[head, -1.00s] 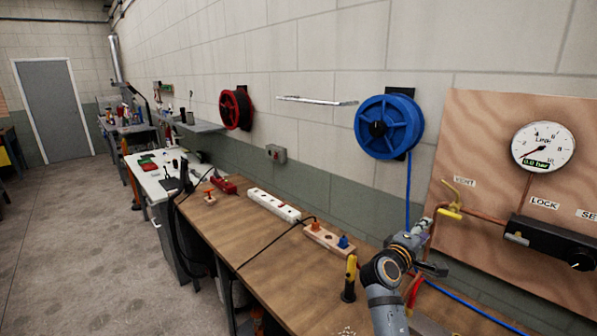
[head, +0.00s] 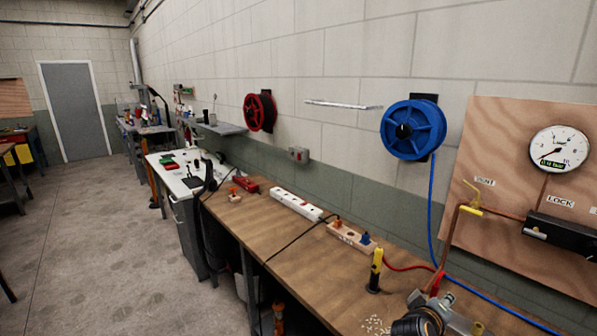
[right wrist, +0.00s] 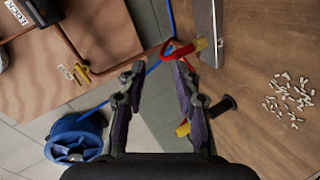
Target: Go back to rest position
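My right gripper (right wrist: 160,75) is open in the right wrist view, its two fingers apart with nothing held between them. Beyond the fingertips are a red loop and a red-and-yellow tool (right wrist: 186,49) near the bench edge by the wall. In the head view only part of my right arm shows at the bottom edge, low over the bench (head: 300,255). My left gripper is not in view.
A yellow-and-black upright tool (head: 376,270) and scattered white bits (head: 376,324) are on the bench near my right arm. Open floor (head: 110,240) lies left.

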